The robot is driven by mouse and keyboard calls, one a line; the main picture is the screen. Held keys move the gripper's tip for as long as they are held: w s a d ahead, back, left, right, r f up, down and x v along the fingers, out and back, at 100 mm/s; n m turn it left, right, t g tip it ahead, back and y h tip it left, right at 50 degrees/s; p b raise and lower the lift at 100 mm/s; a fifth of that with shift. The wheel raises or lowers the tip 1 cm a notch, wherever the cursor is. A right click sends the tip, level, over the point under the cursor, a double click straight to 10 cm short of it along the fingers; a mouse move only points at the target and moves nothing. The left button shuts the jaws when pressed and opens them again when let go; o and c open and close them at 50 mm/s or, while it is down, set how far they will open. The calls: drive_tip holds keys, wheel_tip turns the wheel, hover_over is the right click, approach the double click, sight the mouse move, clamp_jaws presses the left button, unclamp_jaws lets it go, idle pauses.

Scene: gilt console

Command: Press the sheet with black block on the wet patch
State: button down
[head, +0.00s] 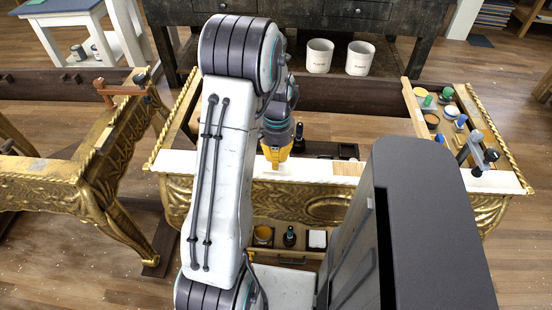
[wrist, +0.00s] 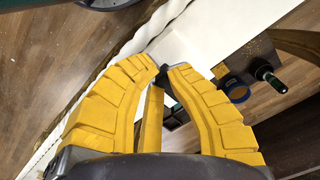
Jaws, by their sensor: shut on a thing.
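My gripper (head: 275,158) is over the cream top rail (head: 225,163) of the gilt console, near the middle of its front edge. In the wrist view, the yellow fingers (wrist: 168,68) are closed on a small dark thing (wrist: 166,74), apparently the black block, mostly hidden between the tips. A bright white area (wrist: 178,46) lies just beyond the fingertips against the cream rail (wrist: 230,20); it may be the sheet, but its edges are unclear. I cannot make out the wet patch. Whether the block touches the white area is also unclear.
A dark bottle (head: 299,136) stands behind the rail, right of my gripper. Several jars (head: 432,120) and a clamp (head: 476,150) are at the console's right end. A lower shelf holds an orange jar (head: 263,235) and a white square (head: 317,240). The rail left of my arm is clear.

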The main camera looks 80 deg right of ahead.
drive_tip(key=shift+r+p, duration=2.65)
drive_tip(key=shift+r, duration=0.85)
